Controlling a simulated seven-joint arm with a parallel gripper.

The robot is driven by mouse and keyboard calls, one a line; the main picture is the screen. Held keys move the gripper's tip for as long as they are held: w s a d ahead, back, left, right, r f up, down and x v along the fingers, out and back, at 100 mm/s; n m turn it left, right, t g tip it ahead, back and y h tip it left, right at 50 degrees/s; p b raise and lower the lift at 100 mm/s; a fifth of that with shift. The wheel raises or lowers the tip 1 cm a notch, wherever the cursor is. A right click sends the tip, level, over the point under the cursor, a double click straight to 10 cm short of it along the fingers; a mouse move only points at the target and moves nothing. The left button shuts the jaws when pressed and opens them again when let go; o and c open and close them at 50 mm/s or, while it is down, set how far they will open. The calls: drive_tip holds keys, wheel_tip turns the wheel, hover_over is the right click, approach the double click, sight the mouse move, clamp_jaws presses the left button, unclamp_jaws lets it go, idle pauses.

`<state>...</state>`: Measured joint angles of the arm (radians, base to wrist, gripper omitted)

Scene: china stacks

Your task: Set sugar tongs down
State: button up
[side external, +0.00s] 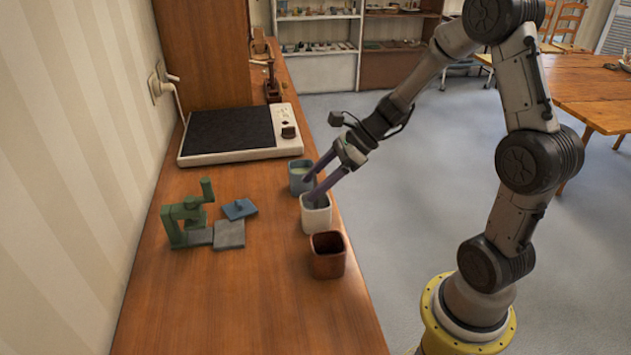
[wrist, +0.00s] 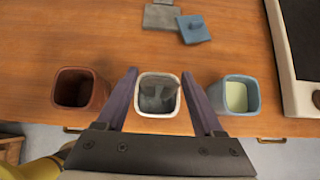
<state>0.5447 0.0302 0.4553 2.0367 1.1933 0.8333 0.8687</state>
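I cannot make out any sugar tongs in either view. My gripper (side external: 313,187) is open, its two purple fingers spread apart with nothing seen between their tips. It is over the white cup (side external: 316,220), which also shows between the fingers in the wrist view (wrist: 159,113). Something grey shows inside this cup; I cannot tell what it is. A blue-grey cup (side external: 300,181) with pale green contents stands on one side, and a dark red-brown cup (side external: 328,262) stands on the other.
A blue lid (side external: 239,209) and a grey slab (side external: 229,235) lie beside a green device (side external: 184,217). A white-framed appliance with a black top (side external: 231,131) stands farther back. The cups are near the wooden counter's (side external: 260,310) edge; its front area is clear.

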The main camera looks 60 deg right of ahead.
drive_tip(key=shift+o, duration=0.3)
drive_tip(key=v, duration=1.4)
drive_tip(key=s+a+r+n+g+h, duration=0.1)
drive_tip(key=s+a+r+n, duration=0.15)
drive_tip(key=a+n, duration=0.4)
drive_tip(key=s+a+r+n+g, duration=0.1)
drive_tip(key=s+a+r+n, duration=0.15)
drive_tip(key=a, duration=0.65)
drive_tip(key=s+d+f+n+h, duration=0.1)
drive_tip(key=s+n, duration=0.3)
drive_tip(key=n, duration=0.5)
drive_tip(key=s+d+f+n+t+h, duration=0.1)
drive_tip(key=s+n+h, duration=0.3)
drive_tip(key=n, duration=0.5)
drive_tip(key=shift+s+d+f, duration=0.55)
drive_tip(key=shift+d+f, duration=0.25)
drive_tip(key=shift+f, duration=0.05)
